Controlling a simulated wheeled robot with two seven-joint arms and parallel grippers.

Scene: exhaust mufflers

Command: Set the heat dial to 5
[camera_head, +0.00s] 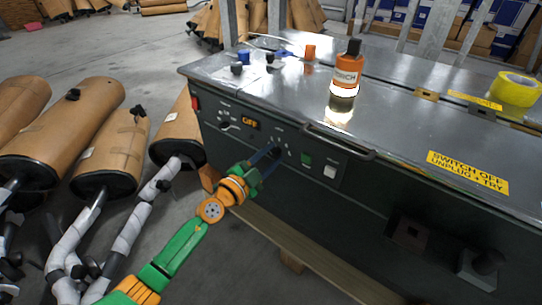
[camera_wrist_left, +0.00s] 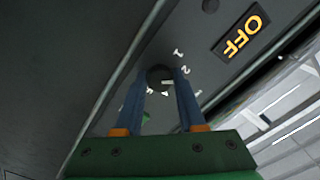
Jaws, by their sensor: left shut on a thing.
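The heat dial (camera_wrist_left: 160,78) is a small dark round knob on the dark front panel of the machine (camera_head: 340,215). White numbers ring it; a 1 and a 2 can be read in the left wrist view, the others are partly hidden. My left gripper (camera_head: 270,155) is shut on the dial, one blue finger on each side, as the left wrist view also shows. In the head view the fingers mostly cover the dial. I cannot tell for sure which number it points to. My right gripper is not in view.
An orange OFF display (camera_head: 250,123) and another knob (camera_head: 224,125) sit left of the dial. A green button (camera_head: 306,159), a white switch (camera_head: 330,172) and a handle bar (camera_head: 338,140) are to its right. An orange bottle (camera_head: 346,75) and yellow tape (camera_head: 515,89) stand on top.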

